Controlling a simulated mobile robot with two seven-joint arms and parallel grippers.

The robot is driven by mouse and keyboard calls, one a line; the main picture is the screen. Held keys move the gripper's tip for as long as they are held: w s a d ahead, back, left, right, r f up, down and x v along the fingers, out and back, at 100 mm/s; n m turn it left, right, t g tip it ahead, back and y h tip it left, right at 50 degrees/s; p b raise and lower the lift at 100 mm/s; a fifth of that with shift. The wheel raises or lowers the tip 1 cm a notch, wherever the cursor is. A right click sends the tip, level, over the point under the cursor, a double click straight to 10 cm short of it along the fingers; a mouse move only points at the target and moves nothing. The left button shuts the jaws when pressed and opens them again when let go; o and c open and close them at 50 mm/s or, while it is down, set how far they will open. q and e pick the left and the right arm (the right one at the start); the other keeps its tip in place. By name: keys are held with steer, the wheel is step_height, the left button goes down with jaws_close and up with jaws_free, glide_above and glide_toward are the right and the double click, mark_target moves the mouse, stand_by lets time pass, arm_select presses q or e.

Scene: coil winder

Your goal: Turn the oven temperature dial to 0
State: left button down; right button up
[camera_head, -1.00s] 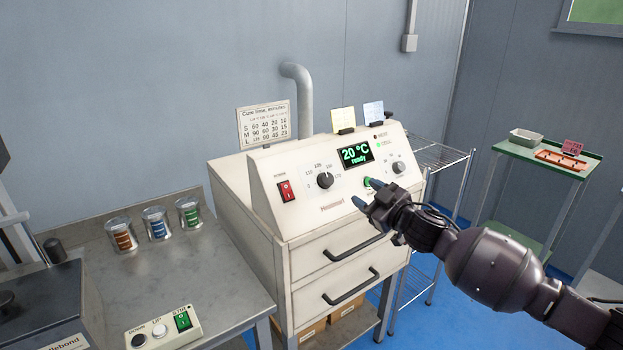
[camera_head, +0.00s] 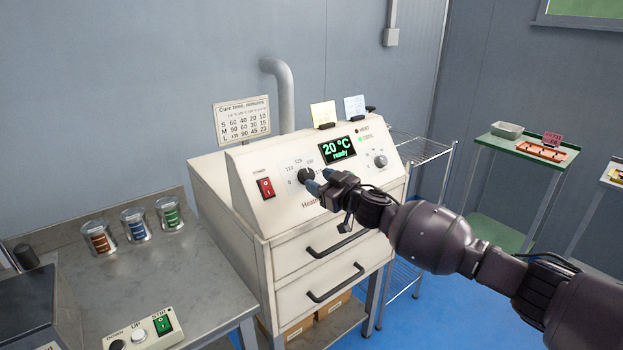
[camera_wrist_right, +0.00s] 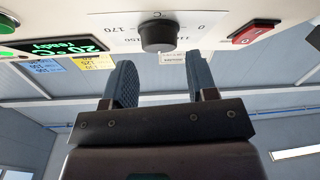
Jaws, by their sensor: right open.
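The oven (camera_head: 340,235) is a cream cabinet with a sloped control panel. Its black temperature dial (camera_head: 305,175) sits left of the display (camera_head: 339,149), which reads "20 °C ready". The dial also shows in the right wrist view (camera_wrist_right: 158,36), between and just beyond the two fingertips. My right gripper (camera_head: 319,181) is open at the panel, close to the dial, its fingers on either side of the dial's line in the wrist view. I see no contact. The fingers partly hide the dial's scale in the head view. My left gripper is not in view.
A red power switch (camera_head: 265,187) is left of the dial, and a smaller timer-like knob (camera_head: 380,161) is at the panel's right. Two drawer handles (camera_head: 336,283) project below. A steel bench (camera_head: 150,265) with several cans stands to the left.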

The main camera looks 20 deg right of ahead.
mark_target(309, 175)
steer(key=shift+x, duration=1.75)
steer(key=c, duration=0.6)
steer(key=shift+c, duration=0.2)
